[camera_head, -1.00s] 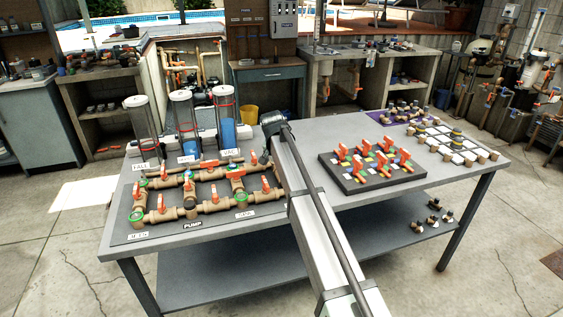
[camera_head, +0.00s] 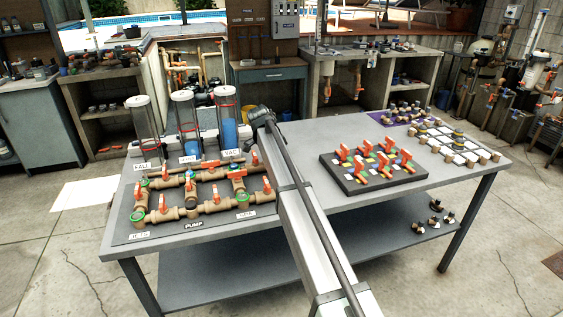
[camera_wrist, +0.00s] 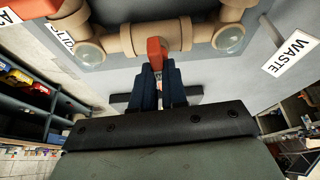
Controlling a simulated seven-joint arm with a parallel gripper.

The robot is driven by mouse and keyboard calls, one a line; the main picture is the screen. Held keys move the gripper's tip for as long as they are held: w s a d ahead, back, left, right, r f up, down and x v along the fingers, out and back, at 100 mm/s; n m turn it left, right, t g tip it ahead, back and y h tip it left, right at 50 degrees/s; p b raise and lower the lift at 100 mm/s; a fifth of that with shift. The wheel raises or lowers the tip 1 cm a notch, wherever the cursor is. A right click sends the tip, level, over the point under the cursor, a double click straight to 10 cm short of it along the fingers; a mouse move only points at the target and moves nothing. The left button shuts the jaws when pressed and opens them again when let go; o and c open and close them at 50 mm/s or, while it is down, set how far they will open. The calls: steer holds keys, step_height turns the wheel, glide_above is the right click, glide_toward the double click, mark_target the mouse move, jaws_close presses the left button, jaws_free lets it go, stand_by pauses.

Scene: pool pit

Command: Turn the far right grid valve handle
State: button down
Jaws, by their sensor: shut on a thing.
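In the wrist view an orange-red valve handle (camera_wrist: 157,52) stands on a tan pipe fitting (camera_wrist: 120,40). My gripper (camera_wrist: 161,66) has its dark blue fingers closed on this handle. In the head view the tan pipe grid (camera_head: 205,207) with several orange handles lies on the left half of the table. One orange handle (camera_head: 255,158) shows at its far right, just left of my arm. My fingertips are hidden behind my arm there. I cannot tell the handle's exact angle.
Three clear cylinders (camera_head: 185,122) stand behind the grid. A dark board with orange valves (camera_head: 343,177) and a white-squared board (camera_head: 455,143) sit on the table (camera_head: 420,200) at the right. My arm crosses the middle. In the wrist view a WASTE label (camera_wrist: 290,52) is at the right.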

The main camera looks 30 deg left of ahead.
steer(key=shift+m+g, duration=0.3)
steer(key=shift+m, duration=0.3)
steer(key=c, duration=1.2)
jaws_free()
steer(key=shift+o, duration=0.2)
steer(key=shift+a, duration=0.1)
steer(key=v, duration=1.3)
steer(key=shift+s+a+r, duration=0.2)
steer(key=shift+r, duration=0.15)
